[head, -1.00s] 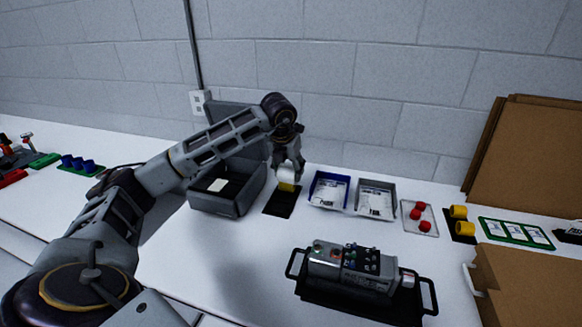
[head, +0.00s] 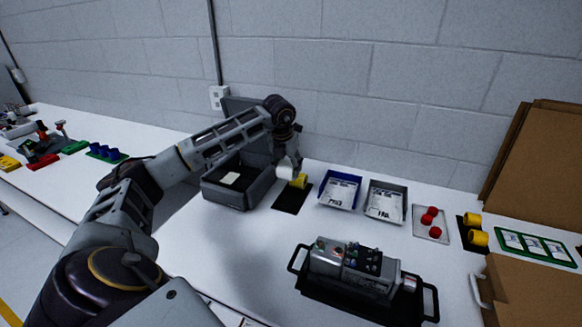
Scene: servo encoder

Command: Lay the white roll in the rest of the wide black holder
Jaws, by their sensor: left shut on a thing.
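A short white roll (head: 285,170) is in the jaws of my left gripper (head: 289,164), which is shut on it. The gripper holds it at the left of a yellow roll (head: 299,181), which is on a small black plate (head: 291,200). From this angle I cannot tell the gap between roll and plate. A dark holder-like fixture (head: 38,147) stands at the far left with a whitish cylinder (head: 18,131) near it. It is too small to tell if this is the wide black holder. My right gripper is not in view.
A grey open box (head: 222,193) stands left of the plate. Blue (head: 338,203) and grey (head: 384,215) trays, red pieces (head: 431,218) and yellow rolls (head: 477,238) line the right. A grey device (head: 350,270) on a black tray stands in front. The front centre-left table is clear.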

